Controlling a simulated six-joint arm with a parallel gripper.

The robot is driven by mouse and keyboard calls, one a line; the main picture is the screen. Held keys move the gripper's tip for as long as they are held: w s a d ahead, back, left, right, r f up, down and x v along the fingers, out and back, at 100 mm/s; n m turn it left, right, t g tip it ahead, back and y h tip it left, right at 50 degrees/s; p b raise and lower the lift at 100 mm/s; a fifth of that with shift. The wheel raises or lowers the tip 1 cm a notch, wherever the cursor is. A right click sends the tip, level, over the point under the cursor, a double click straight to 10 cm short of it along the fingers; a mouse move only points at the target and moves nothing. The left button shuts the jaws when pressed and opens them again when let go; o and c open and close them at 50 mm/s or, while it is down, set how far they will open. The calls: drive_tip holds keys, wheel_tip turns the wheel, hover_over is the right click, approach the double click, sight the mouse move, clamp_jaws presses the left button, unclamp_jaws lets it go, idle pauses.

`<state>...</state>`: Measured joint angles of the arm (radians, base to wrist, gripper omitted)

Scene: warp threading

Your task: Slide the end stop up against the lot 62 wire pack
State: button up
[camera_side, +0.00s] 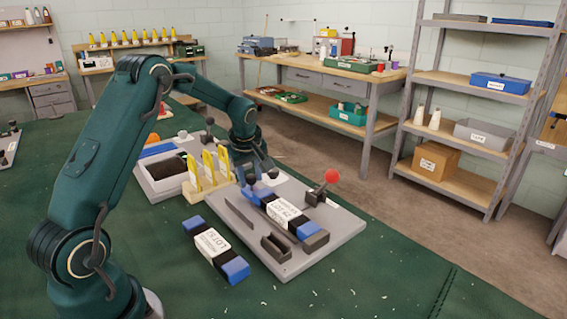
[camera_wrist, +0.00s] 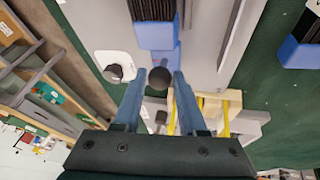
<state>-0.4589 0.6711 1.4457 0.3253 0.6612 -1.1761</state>
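A wire pack (camera_side: 285,213) with blue ends, black bands and a white label lies on the grey fixture plate (camera_side: 320,250). Its blue end shows in the wrist view (camera_wrist: 155,36). A second, similar pack (camera_side: 214,247) lies on the green mat at the front; its label starts with "LOT", but I cannot read either number surely. A dark ball knob (camera_wrist: 159,77), apparently on the end stop, sits just beyond the near pack's blue end. My gripper (camera_wrist: 160,80) is open, its blue fingers on either side of this knob with gaps showing. In the side view my gripper (camera_side: 258,182) partly hides the stop.
A red-knobbed lever (camera_side: 331,176) stands beside the plate's pack. A dark grey block (camera_side: 315,240) sits at the pack's front end, and a small dark open holder (camera_side: 276,248) is nearby.

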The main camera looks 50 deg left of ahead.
sight(253, 176)
drive_tip(key=shift+o, duration=1.1)
drive_tip(key=shift+v, duration=2.55)
drive_tip(key=shift+w+d+r, duration=0.15)
drive_tip(key=shift+d+r, duration=0.1)
drive_tip(key=s+d+r+m+t+h, duration=0.1)
drive_tip(key=s+d+r+m+t, duration=0.3)
drive_tip(key=d+r, duration=0.7)
drive_tip(key=s+d+f+m+h, duration=0.1)
drive_tip(key=s+d+f+m, duration=0.2)
drive_tip(key=s+m, duration=0.3)
drive_tip(key=s+d+f+m+g+h, duration=0.1)
drive_tip(key=s+d+f+m+h, duration=0.1)
drive_tip(key=s+d+m, duration=0.4)
drive_tip(key=s, duration=0.4)
drive_tip(key=shift+d+f, duration=0.2)
drive_tip(key=shift+f, duration=0.15)
